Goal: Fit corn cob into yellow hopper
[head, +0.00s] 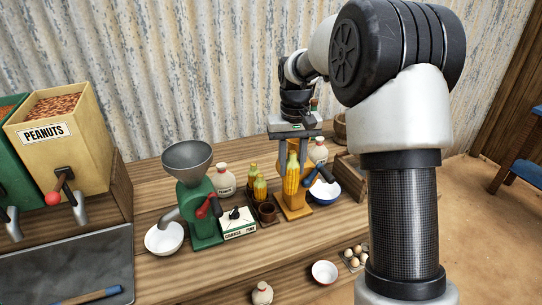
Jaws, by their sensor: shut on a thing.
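A yellow corn cob (292,179) with a greenish top stands upright at the yellow hopper machine (296,211). My gripper (294,146) points down from above and is shut on this cob near its top. The fingertips are small and partly hidden. The cob overlaps the machine's yellow body in the picture, so I cannot tell whether its lower end is inside the hopper or in front of it. The machine has a dark blue crank at its right side.
A green grinder (203,212) with a grey funnel is farther left. A blue bowl (325,192) and a white bottle (319,151) are close on the right. The front table has some free room.

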